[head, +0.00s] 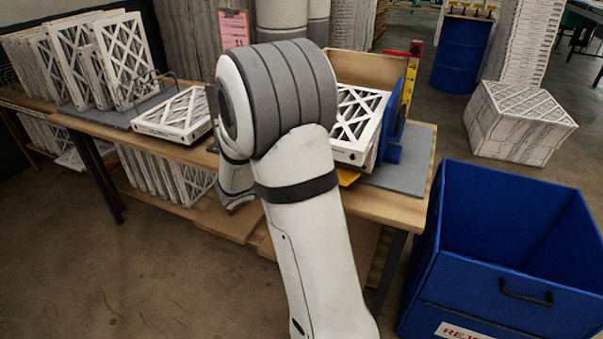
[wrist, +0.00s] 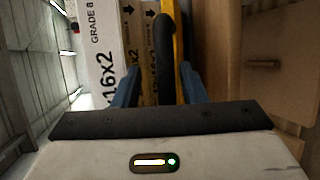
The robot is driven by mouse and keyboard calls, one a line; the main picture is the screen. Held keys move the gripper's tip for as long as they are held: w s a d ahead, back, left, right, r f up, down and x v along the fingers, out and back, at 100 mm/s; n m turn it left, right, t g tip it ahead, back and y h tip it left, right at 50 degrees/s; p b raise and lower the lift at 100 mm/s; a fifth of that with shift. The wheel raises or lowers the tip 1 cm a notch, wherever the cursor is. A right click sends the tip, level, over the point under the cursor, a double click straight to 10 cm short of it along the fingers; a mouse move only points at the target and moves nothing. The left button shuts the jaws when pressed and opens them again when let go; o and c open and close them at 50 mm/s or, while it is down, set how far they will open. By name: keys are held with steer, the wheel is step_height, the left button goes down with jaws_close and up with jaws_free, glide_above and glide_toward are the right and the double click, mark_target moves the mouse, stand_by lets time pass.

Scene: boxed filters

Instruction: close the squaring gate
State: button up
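In the wrist view, a yellow part (wrist: 179,40), apparently the squaring gate, stands beside white filter frames marked "GRADE 8". A thick black handle (wrist: 165,45) runs in front of it. My gripper (wrist: 160,68) has its two blue fingers on either side of the handle, with visible gaps, so it looks open around the handle and not clamped. In the head view my arm hides the gripper and most of the gate; only a bit of yellow (head: 348,176) shows under the stacked filters (head: 357,122), which lean against a blue upright plate (head: 392,135).
A wooden bench (head: 405,205) carries the filters. One filter (head: 176,115) lies flat at the left, near a standing row (head: 75,62). A blue reject bin (head: 500,260) stands at the right front. A boxed stack (head: 520,120) and a blue drum (head: 462,55) stand behind. The left floor is clear.

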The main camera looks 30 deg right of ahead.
steer(key=v, duration=0.7)
steer(key=shift+a, duration=0.25)
steer(key=shift+s, duration=0.1)
